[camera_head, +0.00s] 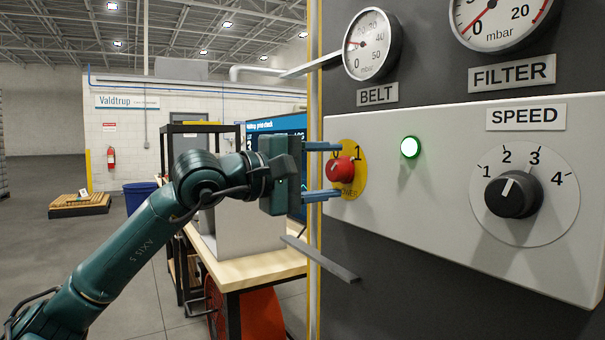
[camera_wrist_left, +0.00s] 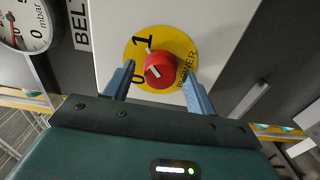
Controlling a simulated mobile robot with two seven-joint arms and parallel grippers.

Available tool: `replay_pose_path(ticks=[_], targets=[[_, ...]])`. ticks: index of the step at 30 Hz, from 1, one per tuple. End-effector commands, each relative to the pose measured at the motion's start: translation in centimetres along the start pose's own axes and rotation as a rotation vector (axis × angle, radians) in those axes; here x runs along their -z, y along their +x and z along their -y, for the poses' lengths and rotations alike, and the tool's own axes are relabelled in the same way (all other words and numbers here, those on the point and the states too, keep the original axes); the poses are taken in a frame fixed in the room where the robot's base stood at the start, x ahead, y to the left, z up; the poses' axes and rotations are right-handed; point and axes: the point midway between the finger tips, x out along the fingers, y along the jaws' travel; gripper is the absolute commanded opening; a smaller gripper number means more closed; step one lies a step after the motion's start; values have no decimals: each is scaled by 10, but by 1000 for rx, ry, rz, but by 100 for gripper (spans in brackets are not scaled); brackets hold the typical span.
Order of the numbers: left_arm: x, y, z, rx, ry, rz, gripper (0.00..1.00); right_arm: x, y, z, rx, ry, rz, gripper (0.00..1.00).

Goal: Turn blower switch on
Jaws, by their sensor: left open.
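The blower switch is a red knob (camera_head: 341,170) on a yellow disc marked 0 and 1, on the light panel. Part of the disc's label is hard to read. My left gripper (camera_head: 324,171) is open, its blue fingers reaching toward the panel above and below the knob. In the left wrist view the fingers (camera_wrist_left: 159,74) stand on either side of the knob, with gaps visible. My right gripper is not in view.
A lit green lamp (camera_head: 410,147) and a black SPEED dial (camera_head: 513,194), near 2, sit right of the switch. BELT and FILTER gauges are above. A grey bar (camera_head: 320,258) juts out below the panel. A wooden-topped bench (camera_head: 250,268) stands behind my arm.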

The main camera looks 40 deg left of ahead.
Motion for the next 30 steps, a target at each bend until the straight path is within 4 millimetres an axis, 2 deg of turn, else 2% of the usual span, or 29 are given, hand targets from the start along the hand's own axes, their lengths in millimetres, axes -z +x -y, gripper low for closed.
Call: replay_pose_path(ticks=[5,13,18,24,30], targets=[[0,-26,6,1,6,-5,56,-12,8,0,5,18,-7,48],[0,-82,9,-1,4,-5,56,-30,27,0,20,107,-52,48],[0,-107,6,-3,2,-3,56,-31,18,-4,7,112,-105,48],[0,-125,2,-3,2,-1,56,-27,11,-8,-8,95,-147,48],[0,-128,0,0,2,0,56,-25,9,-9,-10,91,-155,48]])
